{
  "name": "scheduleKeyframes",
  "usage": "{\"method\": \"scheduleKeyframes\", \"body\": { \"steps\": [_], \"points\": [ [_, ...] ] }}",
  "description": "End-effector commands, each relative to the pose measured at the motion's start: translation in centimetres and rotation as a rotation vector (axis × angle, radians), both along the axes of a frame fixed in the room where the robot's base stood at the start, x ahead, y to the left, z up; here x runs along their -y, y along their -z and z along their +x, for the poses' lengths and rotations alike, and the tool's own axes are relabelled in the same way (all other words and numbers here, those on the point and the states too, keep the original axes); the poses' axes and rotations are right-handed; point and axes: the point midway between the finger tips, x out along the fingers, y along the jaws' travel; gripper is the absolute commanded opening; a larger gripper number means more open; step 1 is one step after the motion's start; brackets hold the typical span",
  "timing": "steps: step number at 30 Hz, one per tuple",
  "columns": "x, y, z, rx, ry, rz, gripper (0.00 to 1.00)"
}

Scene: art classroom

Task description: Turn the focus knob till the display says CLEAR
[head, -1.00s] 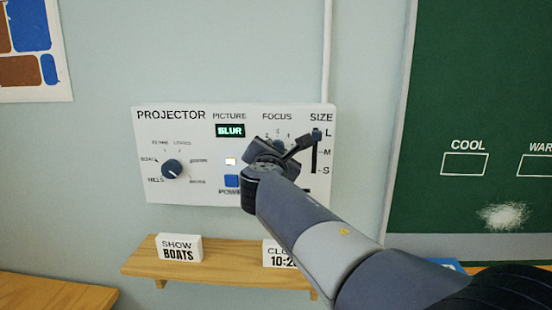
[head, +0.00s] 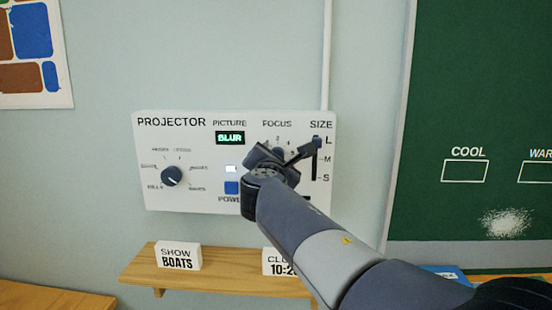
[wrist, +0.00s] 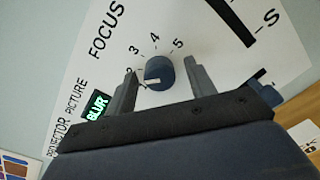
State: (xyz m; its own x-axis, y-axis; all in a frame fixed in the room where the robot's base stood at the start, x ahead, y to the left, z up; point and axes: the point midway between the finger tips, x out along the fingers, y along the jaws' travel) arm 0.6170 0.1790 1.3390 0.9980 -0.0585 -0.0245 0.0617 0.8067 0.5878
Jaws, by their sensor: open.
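The focus knob (wrist: 159,73) is a round dark blue knob with a white pointer, on the white projector panel (head: 150,125). In the wrist view its pointer is toward the low end of the numbers, near 1 or 2; I cannot tell exactly. My gripper (wrist: 160,85) is open, with one finger on each side of the knob and gaps showing between. In the head view my gripper (head: 275,155) covers the focus knob. The picture display (head: 230,138) reads BLUR, and it also shows in the wrist view (wrist: 96,106).
A second knob (head: 172,176) is at the panel's left, with a blue power button (head: 232,187) near the middle and a size slider (head: 317,157) at the right. Below, a wooden shelf (head: 220,281) holds a SHOW BOATS card (head: 178,256) and a partly hidden clue card (head: 277,263).

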Motion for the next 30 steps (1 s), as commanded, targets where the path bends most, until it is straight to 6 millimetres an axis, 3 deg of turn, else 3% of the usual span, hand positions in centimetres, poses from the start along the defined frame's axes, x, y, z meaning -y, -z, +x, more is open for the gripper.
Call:
{"method": "scheduleKeyframes", "body": {
  "steps": [8,24,30],
  "points": [
    [-0.1,0.0,-0.5,0.001,-0.002,0.0,0.52],
    [-0.6,-0.1,-9.3,0.001,-0.003,0.0,0.52],
    [-0.7,-0.2,-10.7,0.001,-0.001,0.001,0.52]
  ]
}}
